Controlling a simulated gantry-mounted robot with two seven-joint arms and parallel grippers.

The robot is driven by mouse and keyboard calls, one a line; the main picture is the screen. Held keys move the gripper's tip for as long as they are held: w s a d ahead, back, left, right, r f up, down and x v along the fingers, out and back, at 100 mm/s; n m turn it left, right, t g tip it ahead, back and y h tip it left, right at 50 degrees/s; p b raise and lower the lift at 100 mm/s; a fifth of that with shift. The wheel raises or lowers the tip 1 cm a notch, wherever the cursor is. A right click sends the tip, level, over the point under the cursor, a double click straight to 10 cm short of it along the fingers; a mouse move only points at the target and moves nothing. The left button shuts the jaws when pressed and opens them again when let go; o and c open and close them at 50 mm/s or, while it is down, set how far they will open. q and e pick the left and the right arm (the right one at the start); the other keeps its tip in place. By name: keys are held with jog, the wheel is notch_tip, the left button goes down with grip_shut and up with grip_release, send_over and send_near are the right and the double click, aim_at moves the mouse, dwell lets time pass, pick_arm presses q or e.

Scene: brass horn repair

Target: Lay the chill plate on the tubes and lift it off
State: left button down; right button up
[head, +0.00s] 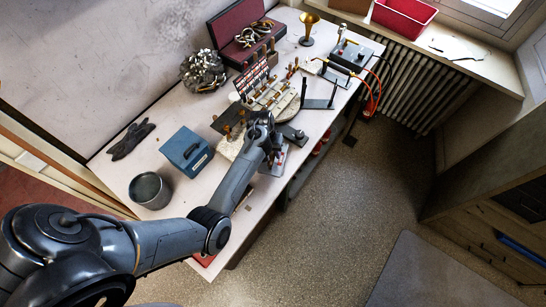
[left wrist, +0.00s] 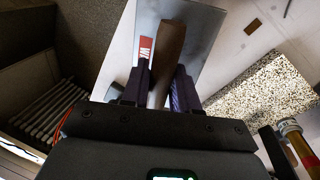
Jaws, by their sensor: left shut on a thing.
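My left gripper (head: 268,135) is over the front part of the bench. In the left wrist view its two fingers (left wrist: 161,78) are shut on the brown handle (left wrist: 170,45) of the chill plate, a flat grey metal plate (left wrist: 195,45) with a red label. In the head view the plate (head: 273,165) shows by the bench's front edge, partly hidden by my arm. I cannot tell whether it touches the bench. The tubes (head: 270,95) lie in a row on the fixture behind the gripper, apart from the plate. My right gripper is not in view.
A speckled slab (left wrist: 262,88) lies beside the plate. A blue box (head: 187,151), a metal pot (head: 150,190) and dark gloves (head: 130,140) are on the left. A black stand (head: 318,103) and a control box with red leads (head: 350,56) are to the right.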

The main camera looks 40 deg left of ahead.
pick_arm(q)
jog(key=shift+w+f, duration=0.1)
jog(key=shift+f, duration=1.9)
jog(key=shift+f, duration=0.2)
jog(key=c, duration=0.9)
grip_release()
jog(key=shift+o, duration=0.2)
jog(key=shift+r, duration=0.1)
jog(key=shift+r, duration=0.25)
notch_tip(320, 180, up, 10)
jog(key=s+a, duration=0.1)
jog(key=a, duration=0.1)
jog(key=s+d+r+m+t, duration=0.1)
jog(key=s+d, duration=0.3)
jog(key=s, duration=0.4)
jog(key=s+d+r+m+y, duration=0.1)
jog(key=s+d+r+m, duration=0.3)
jog(key=s, duration=0.3)
jog(key=s+d+r+m+t, duration=0.1)
jog(key=s+d+r+m, duration=0.1)
jog(key=s+d, duration=0.3)
jog(key=s+r, duration=0.1)
jog(key=s, duration=0.2)
jog(key=shift+s+m+t+y+p, duration=0.3)
jog(key=shift+s+y+p, duration=0.05)
jog(key=shift+y, duration=0.05)
